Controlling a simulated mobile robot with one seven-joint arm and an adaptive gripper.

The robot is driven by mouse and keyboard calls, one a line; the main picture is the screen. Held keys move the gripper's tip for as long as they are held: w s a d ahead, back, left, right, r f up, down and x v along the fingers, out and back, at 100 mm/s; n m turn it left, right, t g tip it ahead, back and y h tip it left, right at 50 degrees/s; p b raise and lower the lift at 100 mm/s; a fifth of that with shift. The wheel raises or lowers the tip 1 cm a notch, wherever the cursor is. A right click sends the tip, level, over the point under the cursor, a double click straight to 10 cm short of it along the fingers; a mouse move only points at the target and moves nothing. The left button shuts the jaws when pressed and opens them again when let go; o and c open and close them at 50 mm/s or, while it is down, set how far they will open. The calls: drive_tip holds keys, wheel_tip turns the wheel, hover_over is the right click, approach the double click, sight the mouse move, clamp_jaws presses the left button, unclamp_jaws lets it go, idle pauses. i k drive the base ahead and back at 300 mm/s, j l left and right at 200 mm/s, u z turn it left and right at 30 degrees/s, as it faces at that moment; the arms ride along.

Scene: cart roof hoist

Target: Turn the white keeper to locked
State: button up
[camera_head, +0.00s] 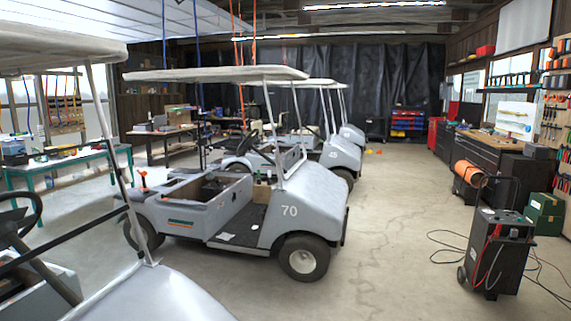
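I cannot make out the white keeper in the head view; it is hidden, too small or outside the picture. Blue ropes (195,60) and orange ropes (237,55) hang from above behind the nearest full cart. Their upper ends leave the picture at the top. A white slatted panel (180,18), perhaps a raised door or ceiling section, spans the upper left. The grey cart marked 70 (305,200) stands mid-picture under its pale roof (215,74). My gripper is not in view.
Another cart (150,295) fills the lower left. More carts (340,155) stand behind cart 70. A black wheeled charger (497,255) with loose cables stands at right, before dark cabinets (490,155). A green-legged bench (75,160) is at left.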

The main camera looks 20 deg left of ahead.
sight(125, 172)
drive_tip(key=i+u, duration=0.25)
drive_tip(key=i, duration=0.9)
drive_tip(key=i+u, duration=0.3)
drive_tip(key=i, duration=0.2)
drive_tip(key=i+l+u, duration=0.3)
drive_tip(key=i, duration=0.15)
drive_tip(key=i+j, duration=0.05)
drive_tip(key=j, duration=0.05)
